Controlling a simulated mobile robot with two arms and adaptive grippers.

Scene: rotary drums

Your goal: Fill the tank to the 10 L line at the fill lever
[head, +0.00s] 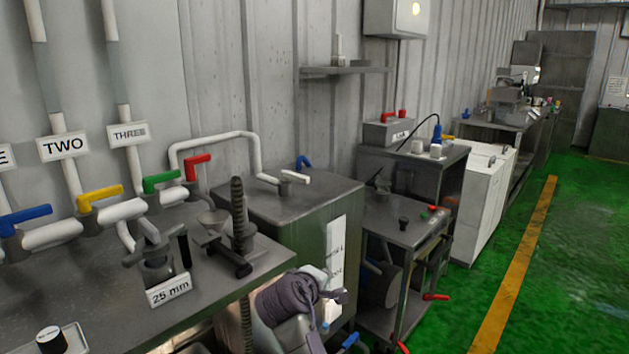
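A dark green box-shaped tank (266,205) stands at the centre, to the right of the bench. A white pipe (228,137) arches over to its top, where a white-handled lever (294,176) sits. A blue lever (304,161) shows at the tank's back edge. I see no label naming the fill lever. A white strip (335,255) with small lettering is on the tank's front; its marks and the liquid level cannot be read.
The left bench (95,290) bears a clamp with a "25 mm" tag (168,290). Blue, yellow, green and red valve levers line the wall. Free green floor (580,250) is at the right, beyond a yellow line.

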